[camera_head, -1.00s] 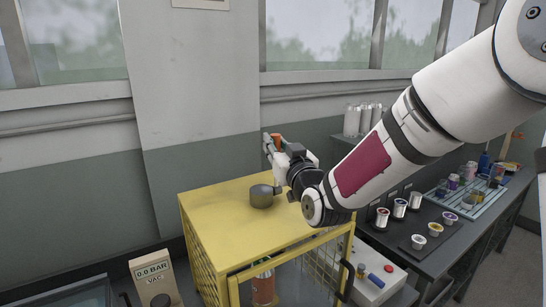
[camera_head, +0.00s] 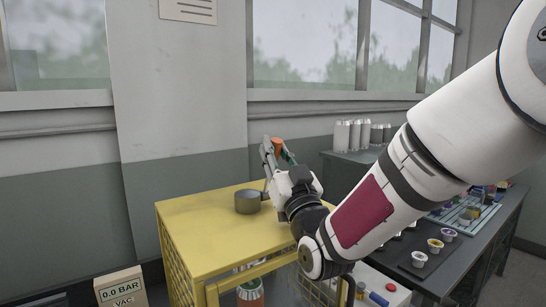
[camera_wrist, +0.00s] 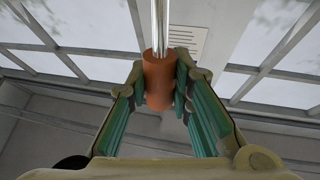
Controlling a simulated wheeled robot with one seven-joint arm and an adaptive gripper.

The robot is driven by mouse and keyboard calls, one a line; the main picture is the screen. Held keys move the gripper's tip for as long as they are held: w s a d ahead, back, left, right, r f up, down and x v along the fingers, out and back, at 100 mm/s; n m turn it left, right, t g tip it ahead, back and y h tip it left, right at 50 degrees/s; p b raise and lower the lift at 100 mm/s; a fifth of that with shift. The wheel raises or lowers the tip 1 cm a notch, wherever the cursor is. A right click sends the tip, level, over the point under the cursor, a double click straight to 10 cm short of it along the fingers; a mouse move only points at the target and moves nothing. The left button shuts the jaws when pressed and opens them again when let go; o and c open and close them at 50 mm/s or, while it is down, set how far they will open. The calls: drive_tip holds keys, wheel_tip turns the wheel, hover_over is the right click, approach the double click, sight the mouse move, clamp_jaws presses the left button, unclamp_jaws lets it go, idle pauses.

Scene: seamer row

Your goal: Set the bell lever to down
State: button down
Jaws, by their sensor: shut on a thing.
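My gripper (camera_head: 274,148) is raised above the back of a yellow mesh cabinet (camera_head: 215,238), its fingers pointing up. In the wrist view my gripper (camera_wrist: 160,82) is shut on an orange cylindrical grip (camera_wrist: 158,84), with one green-padded finger on each side. A shiny metal rod (camera_wrist: 160,22) runs from the grip out of the top of that picture. The orange grip (camera_head: 278,146) shows small between the fingertips in the head view. It looks like the bell lever's handle; the bell and the rod's far end are not seen.
A round grey metal piece (camera_head: 247,201) sits on the cabinet top, left of my wrist. A dark bench (camera_head: 455,262) with cups and a blue rack stands right, partly behind my arm. White cylinders (camera_head: 342,135) stand at the back. The wall (camera_head: 190,125) is close behind.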

idle(0.4)
drive_tip(key=c, duration=1.4)
unclamp_jaws()
wheel_tip(320, 180, up, 10)
drive_tip(key=shift+c, duration=0.3)
